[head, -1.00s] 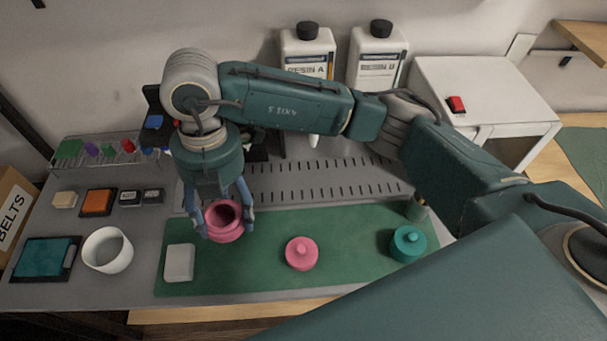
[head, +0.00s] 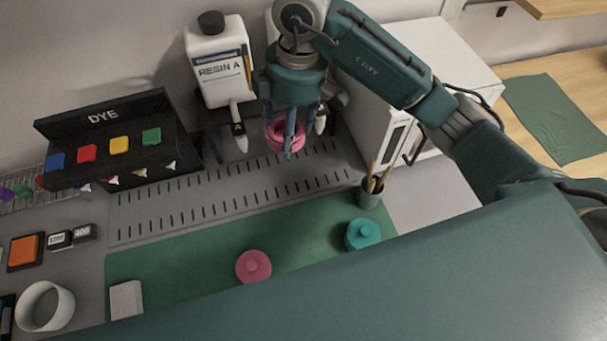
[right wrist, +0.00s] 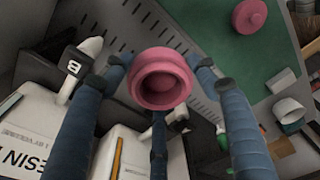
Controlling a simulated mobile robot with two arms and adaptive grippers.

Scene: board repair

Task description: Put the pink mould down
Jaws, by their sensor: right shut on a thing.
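The pink mould (head: 273,141) is a round open cup, held in my right gripper (head: 288,142) in the head view. It is over the back of the slotted grey plate (head: 215,195), in front of the resin bottles and near their nozzles. I cannot tell whether it touches the plate. In the right wrist view the mould (right wrist: 161,80) sits between the blue fingers, its round opening facing the camera. A pink lid with a knob (head: 253,267) lies on the green mat (head: 190,262). My left gripper is not in view.
The Resin A bottle (head: 217,72) stands behind left; a second bottle is mostly hidden by my arm. The dye rack (head: 115,140) is at left. A teal lidded mould (head: 362,235) and a brush cup (head: 369,195) are at right. The plate's front is clear.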

